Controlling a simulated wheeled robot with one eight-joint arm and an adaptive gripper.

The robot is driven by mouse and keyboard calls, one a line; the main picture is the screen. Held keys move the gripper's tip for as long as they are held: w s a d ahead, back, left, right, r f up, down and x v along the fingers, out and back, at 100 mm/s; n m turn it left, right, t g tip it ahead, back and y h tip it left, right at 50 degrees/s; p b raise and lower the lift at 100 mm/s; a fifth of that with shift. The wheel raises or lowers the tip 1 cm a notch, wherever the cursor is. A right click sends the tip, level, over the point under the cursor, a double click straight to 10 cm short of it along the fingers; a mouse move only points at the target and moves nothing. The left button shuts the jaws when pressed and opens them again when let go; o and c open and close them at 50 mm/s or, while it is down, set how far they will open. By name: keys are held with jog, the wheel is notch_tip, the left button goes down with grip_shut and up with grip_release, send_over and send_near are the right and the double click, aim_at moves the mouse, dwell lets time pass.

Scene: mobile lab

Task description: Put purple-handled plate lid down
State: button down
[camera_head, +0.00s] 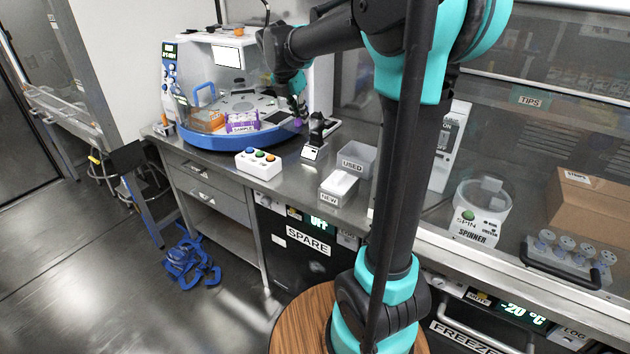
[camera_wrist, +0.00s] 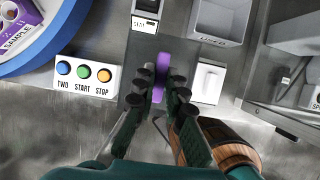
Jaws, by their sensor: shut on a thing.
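My gripper (camera_wrist: 157,88) is shut on the purple handle (camera_wrist: 161,70) of the plate lid. The purple handle is narrow and upright in the wrist view, between the fingertips. The lid's plate is hard to tell apart from the dark grey surface around the handle. In the head view my gripper (camera_head: 298,108) is above the right part of the blue round deck, with a small bit of purple at its tips. I cannot tell whether the lid touches anything below.
A white button box (camera_head: 259,163) stands at the bench front. A small black-topped device (camera_head: 315,146) is right of it. Bins marked USED (camera_head: 357,160) and NEW (camera_head: 338,189) stand further right. A purple SAMPLE rack (camera_head: 243,121) sits on the blue round deck (camera_head: 224,138).

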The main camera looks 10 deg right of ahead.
notch_tip(320, 180, down, 20)
jog(key=shift+r, duration=0.2)
jog(key=shift+f, duration=0.1)
dwell(0.3)
jog(key=c, duration=1.6)
grip_release()
jog(key=v, duration=1.2)
jog(key=s+d+f+m, duration=0.2)
jog(key=s+m, duration=0.2)
jog(key=s+d+f+m+y, duration=0.1)
jog(key=s+d+f+m, duration=0.1)
jog(key=s+m, duration=0.2)
jog(key=s+d+f+m, duration=0.2)
jog(key=s+m, duration=0.2)
jog(key=m, duration=0.1)
jog(key=shift+s+m+y, duration=0.3)
jog(key=shift+m+y, duration=0.1)
jog(key=s+f+m, duration=0.2)
jog(key=s+m, duration=0.2)
jog(key=s+d+f+m+y, duration=0.1)
jog(key=s+f+m, duration=0.1)
jog(key=s+m, duration=0.2)
jog(key=s+f+m+t, duration=0.1)
jog(key=s+f+m, duration=0.1)
jog(key=m, duration=0.3)
jog(key=shift+s+d+f, duration=0.2)
jog(key=shift+s, duration=0.25)
jog(key=shift+s+d+f, duration=0.2)
jog(key=shift+s, duration=0.25)
